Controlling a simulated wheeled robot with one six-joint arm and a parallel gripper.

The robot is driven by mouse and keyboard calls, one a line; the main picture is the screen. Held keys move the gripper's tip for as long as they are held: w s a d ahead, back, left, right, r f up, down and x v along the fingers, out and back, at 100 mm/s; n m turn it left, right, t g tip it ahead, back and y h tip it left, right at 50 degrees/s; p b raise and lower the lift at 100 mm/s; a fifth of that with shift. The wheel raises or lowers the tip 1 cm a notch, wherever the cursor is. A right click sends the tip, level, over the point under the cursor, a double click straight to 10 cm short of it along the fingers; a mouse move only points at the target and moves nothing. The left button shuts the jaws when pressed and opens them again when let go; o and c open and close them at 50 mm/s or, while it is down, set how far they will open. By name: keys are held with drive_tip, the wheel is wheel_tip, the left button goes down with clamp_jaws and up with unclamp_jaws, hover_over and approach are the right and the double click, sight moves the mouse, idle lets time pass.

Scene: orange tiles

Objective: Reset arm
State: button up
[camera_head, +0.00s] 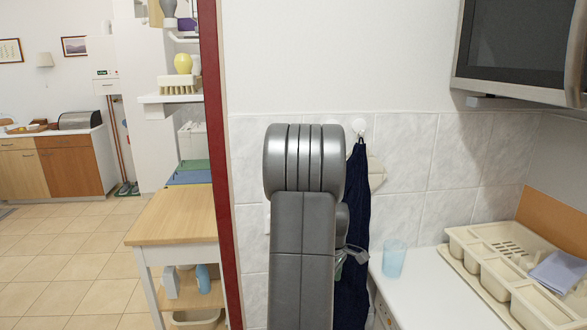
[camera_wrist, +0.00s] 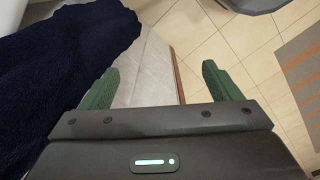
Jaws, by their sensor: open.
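My gripper (camera_wrist: 161,84) shows in the wrist view with its two green fingers spread wide apart. Nothing is between the fingers; wall tile and floor show behind them. In the head view my grey arm stands upright in front of the tiled wall and hides part of it. A dark blue towel (camera_head: 355,230) hangs from a white wall hook just right of my arm. The towel also fills the left of the wrist view (camera_wrist: 50,80), close beside the left finger.
A white counter (camera_head: 425,300) at the right holds a blue cup (camera_head: 394,259) and a cream dish rack (camera_head: 500,285). A microwave (camera_head: 520,45) is above it. A dark red door frame edge (camera_head: 215,120) and a wooden-topped cart (camera_head: 175,215) stand left. Open tiled floor (camera_head: 60,255) lies farther left.

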drive_tip(key=shift+w+a+f+m, duration=0.1)
drive_tip(key=shift+a+f+m, duration=0.7)
drive_tip(key=shift+a+m, duration=0.25)
drive_tip(key=shift+w+a+f+m, duration=0.1)
drive_tip(key=shift+a+f+m, duration=0.7)
drive_tip(key=shift+m, duration=0.35)
drive_tip(key=shift+r, duration=0.1)
